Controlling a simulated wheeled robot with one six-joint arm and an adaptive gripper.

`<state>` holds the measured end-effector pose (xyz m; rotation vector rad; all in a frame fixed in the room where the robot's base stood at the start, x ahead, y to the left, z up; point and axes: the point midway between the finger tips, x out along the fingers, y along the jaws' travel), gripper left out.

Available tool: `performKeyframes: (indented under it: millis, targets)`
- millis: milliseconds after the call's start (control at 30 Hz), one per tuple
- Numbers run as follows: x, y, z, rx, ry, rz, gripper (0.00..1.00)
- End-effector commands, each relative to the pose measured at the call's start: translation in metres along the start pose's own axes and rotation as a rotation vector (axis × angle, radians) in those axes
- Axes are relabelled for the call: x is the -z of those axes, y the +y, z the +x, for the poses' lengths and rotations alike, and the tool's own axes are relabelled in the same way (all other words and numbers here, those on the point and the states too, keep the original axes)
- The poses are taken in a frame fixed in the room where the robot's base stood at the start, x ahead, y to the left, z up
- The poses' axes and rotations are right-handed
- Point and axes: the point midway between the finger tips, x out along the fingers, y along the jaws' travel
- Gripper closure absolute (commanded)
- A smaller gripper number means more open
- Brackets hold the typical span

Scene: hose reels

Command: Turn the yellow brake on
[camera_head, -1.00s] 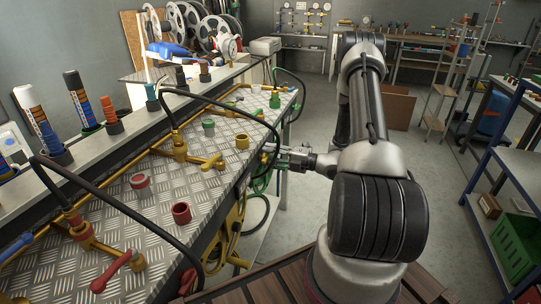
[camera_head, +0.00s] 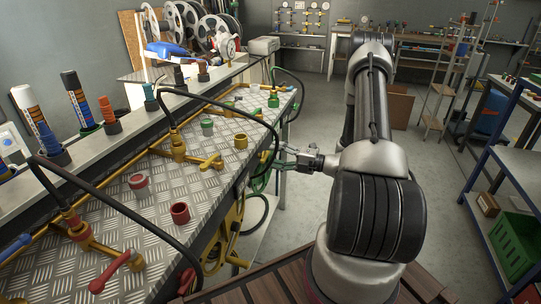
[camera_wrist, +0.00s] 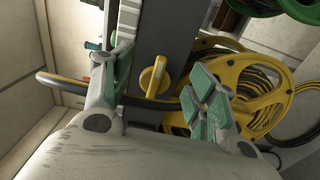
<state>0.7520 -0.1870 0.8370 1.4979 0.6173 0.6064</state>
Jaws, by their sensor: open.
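In the wrist view a yellow knob (camera_wrist: 154,77) with a raised bar handle sits on a dark grey upright plate (camera_wrist: 170,40); I take it as the yellow brake. A yellow hose reel (camera_wrist: 240,90) stands to its right. My gripper (camera_wrist: 163,84) is open, with its green-padded fingers on either side of the knob in the picture and nothing between them. I cannot tell how far off the knob is. In the head view my gripper (camera_head: 291,156) is beside the bench's right side; the knob is not visible there, but the yellow reel (camera_head: 232,226) shows below the bench edge.
A green reel (camera_wrist: 250,6) is at the top of the wrist view. A black hose (camera_wrist: 60,85) crosses behind my fingers. The metal-topped bench (camera_head: 155,215) carries red, green and yellow fittings. Floor right of my arm is clear up to a blue shelf (camera_head: 500,165).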

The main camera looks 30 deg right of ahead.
Motion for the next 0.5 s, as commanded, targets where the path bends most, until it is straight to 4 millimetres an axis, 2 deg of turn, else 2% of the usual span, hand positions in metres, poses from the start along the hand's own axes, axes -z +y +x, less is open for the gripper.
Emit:
performKeyframes:
  millis: [100, 300, 500]
  targets:
    - [-0.001, 0.000, -0.029, 0.000, -0.005, 0.000, 0.42]
    - [-0.001, 0.000, -0.070, -0.001, -0.004, 0.000, 0.42]
    - [-0.001, 0.000, -0.089, 0.000, -0.001, -0.001, 0.42]
